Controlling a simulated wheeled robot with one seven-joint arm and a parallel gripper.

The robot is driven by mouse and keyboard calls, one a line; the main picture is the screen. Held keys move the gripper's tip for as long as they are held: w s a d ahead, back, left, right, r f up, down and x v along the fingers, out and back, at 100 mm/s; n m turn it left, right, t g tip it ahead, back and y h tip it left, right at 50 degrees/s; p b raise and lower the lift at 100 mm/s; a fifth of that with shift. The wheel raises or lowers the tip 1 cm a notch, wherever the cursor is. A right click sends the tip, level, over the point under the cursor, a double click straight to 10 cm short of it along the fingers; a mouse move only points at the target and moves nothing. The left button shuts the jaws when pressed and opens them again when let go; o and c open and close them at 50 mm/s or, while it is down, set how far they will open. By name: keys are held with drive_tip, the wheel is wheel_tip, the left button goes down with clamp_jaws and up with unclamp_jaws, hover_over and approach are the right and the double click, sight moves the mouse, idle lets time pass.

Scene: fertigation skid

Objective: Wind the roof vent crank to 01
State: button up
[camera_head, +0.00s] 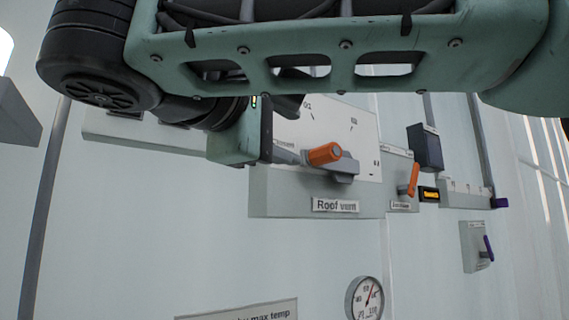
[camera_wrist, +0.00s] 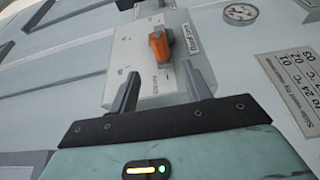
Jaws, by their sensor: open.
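The roof vent crank has an orange handle (camera_head: 324,153) on a grey arm, in front of a white dial plate on a pale grey box (camera_head: 285,196) labelled "Roof vent". A "02" mark shows near the top of the plate; the 01 mark is not readable. In the wrist view the orange handle (camera_wrist: 159,46) lies just beyond the fingertips, roughly centred between them. My gripper (camera_wrist: 160,78) is open and empty, with its fingers apart. In the head view my gripper (camera_head: 288,156) is just left of the handle, and my arm hides part of the plate.
To the right are a smaller orange lever (camera_head: 413,180), a dark box (camera_head: 425,147), an amber display (camera_head: 429,194) and a purple-handled switch (camera_head: 476,247). Below are a round gauge (camera_head: 365,298) and a max temp sign (camera_head: 240,311). The wall below the box's left side is bare.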

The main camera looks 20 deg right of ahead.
sight(322, 151)
drive_tip(key=p+x, duration=0.3)
drive_tip(key=x, duration=0.9)
drive_tip(key=shift+w+d+r+p, duration=0.1)
drive_tip(key=shift+w+d+p, duration=0.1)
drive_tip(key=shift+d+p, duration=0.1)
drive_tip(key=shift+w+d, duration=0.5)
drive_tip(key=shift+c, duration=0.3)
clamp_jaws()
